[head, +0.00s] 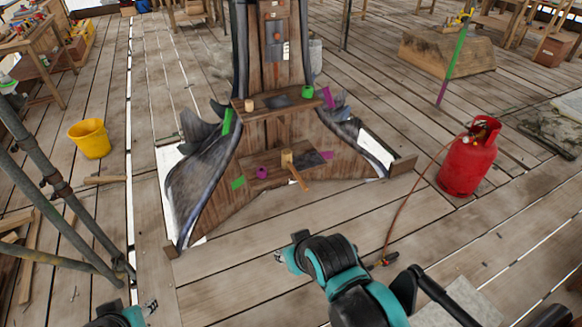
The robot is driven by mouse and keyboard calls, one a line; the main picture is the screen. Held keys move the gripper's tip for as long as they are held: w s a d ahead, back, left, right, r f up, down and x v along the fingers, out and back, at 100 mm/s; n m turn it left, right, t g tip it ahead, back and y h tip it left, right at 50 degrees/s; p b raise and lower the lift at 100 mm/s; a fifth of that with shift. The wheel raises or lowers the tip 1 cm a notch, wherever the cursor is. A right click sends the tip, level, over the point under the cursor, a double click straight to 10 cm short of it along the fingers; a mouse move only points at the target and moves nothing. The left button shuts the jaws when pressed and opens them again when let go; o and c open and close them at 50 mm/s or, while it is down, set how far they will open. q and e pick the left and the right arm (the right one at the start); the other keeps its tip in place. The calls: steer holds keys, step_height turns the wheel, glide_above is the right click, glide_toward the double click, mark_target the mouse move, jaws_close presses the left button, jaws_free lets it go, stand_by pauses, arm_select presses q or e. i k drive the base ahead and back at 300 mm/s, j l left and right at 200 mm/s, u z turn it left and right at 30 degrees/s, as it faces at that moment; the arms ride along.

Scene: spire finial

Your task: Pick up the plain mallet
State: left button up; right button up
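A plain wooden mallet (288,160) lies on the lower shelf (262,173) of the spire finial, its handle sticking out over the front edge toward me. My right gripper (280,257) is over the deck, in front of the finial and clear of the mallet; it is small and partly hidden by its arm. My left gripper (150,306) is at the bottom left, far from the mallet. I cannot tell whether either gripper's fingers are open or shut. Nothing shows in either of them.
Purple (261,173) and green (308,92) round items sit on the finial's lower and upper shelves. A red gas cylinder (469,160) with a hose stands right. A yellow bucket (90,139) and scaffold poles (62,190) are left. The deck before the finial is mostly clear.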

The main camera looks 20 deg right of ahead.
mark_target(286, 158)
steer(key=i+l, duration=1.4)
steer(key=i, duration=0.25)
steer(key=k+l+z, duration=0.05)
